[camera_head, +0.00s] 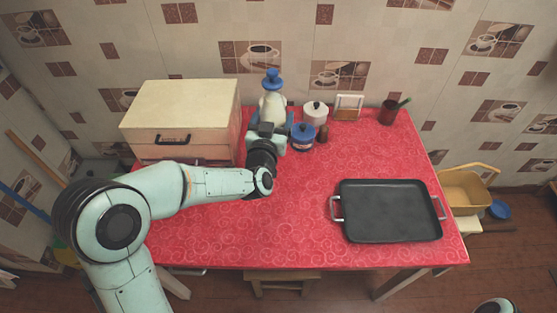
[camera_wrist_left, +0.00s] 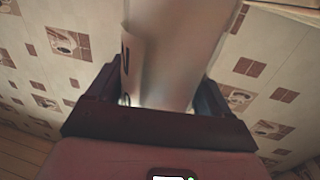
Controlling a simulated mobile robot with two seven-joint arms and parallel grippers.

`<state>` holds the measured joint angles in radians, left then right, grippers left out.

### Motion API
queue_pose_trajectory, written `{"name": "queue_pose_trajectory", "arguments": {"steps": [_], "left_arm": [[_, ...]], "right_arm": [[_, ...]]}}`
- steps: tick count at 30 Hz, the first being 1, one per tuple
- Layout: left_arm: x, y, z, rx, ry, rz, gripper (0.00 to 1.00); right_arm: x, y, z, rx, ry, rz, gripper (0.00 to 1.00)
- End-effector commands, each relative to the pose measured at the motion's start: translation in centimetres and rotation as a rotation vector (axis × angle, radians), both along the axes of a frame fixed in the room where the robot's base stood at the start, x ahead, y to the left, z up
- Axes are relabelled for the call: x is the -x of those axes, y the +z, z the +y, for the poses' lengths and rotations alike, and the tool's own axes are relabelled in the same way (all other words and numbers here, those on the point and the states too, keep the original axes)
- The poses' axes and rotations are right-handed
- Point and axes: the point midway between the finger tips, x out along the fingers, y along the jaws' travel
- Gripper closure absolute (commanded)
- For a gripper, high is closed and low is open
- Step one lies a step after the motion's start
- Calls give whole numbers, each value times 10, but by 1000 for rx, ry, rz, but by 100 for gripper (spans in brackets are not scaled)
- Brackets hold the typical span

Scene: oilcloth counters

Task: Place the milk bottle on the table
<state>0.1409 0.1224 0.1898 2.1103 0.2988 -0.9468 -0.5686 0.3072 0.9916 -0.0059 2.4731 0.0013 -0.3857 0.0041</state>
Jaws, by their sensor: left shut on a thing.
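The milk bottle (camera_head: 271,104) is whitish with a blue cap and stands roughly upright near the back of the red table (camera_head: 290,215), just right of the wooden box. My left gripper (camera_head: 270,132) is shut on it from the front. In the left wrist view the pale bottle (camera_wrist_left: 168,55) sits between the two dark fingers (camera_wrist_left: 160,98). The bottle's base is hidden behind my gripper, so I cannot tell whether it touches the table. My right gripper is out of view.
A wooden box (camera_head: 182,107) stands left of the bottle. A blue-lidded jar (camera_head: 302,139), a white pot (camera_head: 316,112), a small frame (camera_head: 348,108) and a dark red cup (camera_head: 388,113) stand right. A black tray (camera_head: 391,211) lies front right. The table's middle is clear.

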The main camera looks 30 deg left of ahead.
Motion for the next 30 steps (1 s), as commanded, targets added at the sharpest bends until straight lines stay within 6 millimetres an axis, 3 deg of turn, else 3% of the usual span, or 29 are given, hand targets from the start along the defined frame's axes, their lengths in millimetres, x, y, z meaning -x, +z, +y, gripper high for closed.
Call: {"name": "queue_pose_trajectory", "arguments": {"steps": [9,15,23,30], "left_arm": [[-1,-78,0,0,0,-1,90],[0,-117,0,1,0,-4,90],[-1,-136,0,0,1,-8,90],[-1,-167,0,0,0,-6,90]], "right_arm": [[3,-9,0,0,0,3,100],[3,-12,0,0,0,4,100],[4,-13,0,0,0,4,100],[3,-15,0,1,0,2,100]]}}
